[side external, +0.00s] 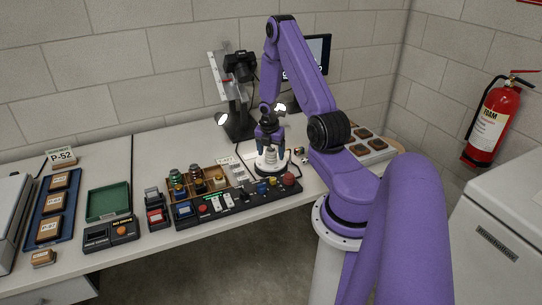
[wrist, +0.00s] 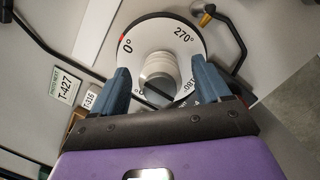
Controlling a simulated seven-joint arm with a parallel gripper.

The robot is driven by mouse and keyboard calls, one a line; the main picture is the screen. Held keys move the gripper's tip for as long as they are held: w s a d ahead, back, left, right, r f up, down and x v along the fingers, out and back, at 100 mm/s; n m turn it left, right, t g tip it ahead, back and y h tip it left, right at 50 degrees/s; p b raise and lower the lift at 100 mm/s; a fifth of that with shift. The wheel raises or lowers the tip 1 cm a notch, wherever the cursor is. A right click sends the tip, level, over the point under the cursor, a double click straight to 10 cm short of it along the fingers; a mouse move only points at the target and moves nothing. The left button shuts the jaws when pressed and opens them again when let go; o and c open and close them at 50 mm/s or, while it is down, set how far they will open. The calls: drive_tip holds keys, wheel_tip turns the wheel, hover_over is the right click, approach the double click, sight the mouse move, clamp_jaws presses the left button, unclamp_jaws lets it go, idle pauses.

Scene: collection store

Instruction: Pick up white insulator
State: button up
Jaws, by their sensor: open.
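The white insulator (side external: 270,156) stands upright on a round turntable (side external: 283,169) near the middle of the bench. In the wrist view the insulator (wrist: 160,76) is a ribbed, off-white piece with a grey slotted top, seen from above on the turntable's white dial (wrist: 184,40) with degree marks. My gripper (side external: 269,143) is over the insulator, pointing down. In the wrist view the blue fingers of my gripper (wrist: 163,84) are open, one on each side of the insulator, with gaps visible. The lower part of the insulator is partly hidden.
A camera on a stand (side external: 240,65) rises behind the turntable. A black control panel (side external: 225,204) lies in front, and a wooden tray (side external: 208,174) of small coloured insulators is at left. A tag T-427 (wrist: 66,82) lies beside the dial.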

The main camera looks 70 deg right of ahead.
drive_tip(key=shift+r, duration=0.1)
drive_tip(key=c, duration=1.3)
